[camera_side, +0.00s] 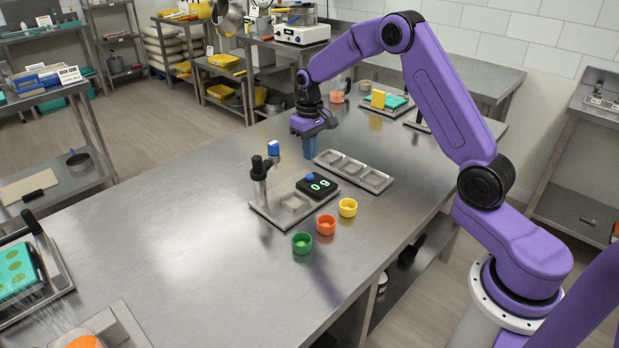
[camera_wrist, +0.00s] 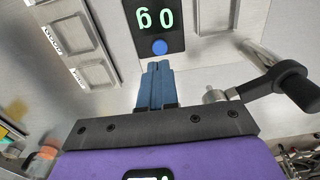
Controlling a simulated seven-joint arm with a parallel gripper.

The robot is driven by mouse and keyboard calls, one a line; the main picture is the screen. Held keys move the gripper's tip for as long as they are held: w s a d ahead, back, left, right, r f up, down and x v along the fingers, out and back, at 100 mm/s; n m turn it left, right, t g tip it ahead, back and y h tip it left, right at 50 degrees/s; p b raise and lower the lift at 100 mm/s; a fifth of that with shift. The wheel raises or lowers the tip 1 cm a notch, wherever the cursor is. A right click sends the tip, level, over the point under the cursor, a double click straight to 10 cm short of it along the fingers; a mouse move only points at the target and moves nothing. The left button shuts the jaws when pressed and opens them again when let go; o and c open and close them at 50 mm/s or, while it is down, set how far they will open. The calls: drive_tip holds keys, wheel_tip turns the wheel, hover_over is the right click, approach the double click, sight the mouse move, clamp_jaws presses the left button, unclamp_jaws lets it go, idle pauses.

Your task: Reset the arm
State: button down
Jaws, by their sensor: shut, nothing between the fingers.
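My purple arm reaches over the steel table. My gripper (camera_side: 309,156) points down with its blue fingers together and empty, above the table just left of the far end of the three-compartment steel tray (camera_side: 377,181). In the wrist view my gripper (camera_wrist: 155,68) shows its blue fingers side by side with nothing between them. The depositor station (camera_side: 268,212) stands nearer the camera, with a black-topped lever (camera_side: 259,168) and a black display (camera_side: 318,186) with green digits and a blue button. The display also shows in the wrist view (camera_wrist: 174,32).
Green (camera_side: 302,243), orange (camera_side: 326,225) and yellow (camera_side: 348,208) cups stand in a row near the table's right edge. A blue-topped item (camera_side: 273,149) stands behind the lever. A teal mold (camera_side: 383,101) lies at the far end. The table's left middle is clear.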

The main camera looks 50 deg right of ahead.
drive_tip(key=s+a+r+n, duration=0.3)
drive_tip(key=s+a+r, duration=0.1)
drive_tip(key=s+a, duration=0.35)
drive_tip(key=s+a+r+n, duration=0.3)
drive_tip(key=s+a, duration=0.4)
drive_tip(key=s, duration=0.1)
drive_tip(key=s+d+r+n, duration=0.1)
drive_tip(key=s+n, duration=0.5)
drive_tip(key=s, duration=1.8)
drive_tip(key=shift+s+d+r+n, duration=0.2)
drive_tip(key=shift+d+n, duration=0.1)
drive_tip(key=shift+d, duration=0.3)
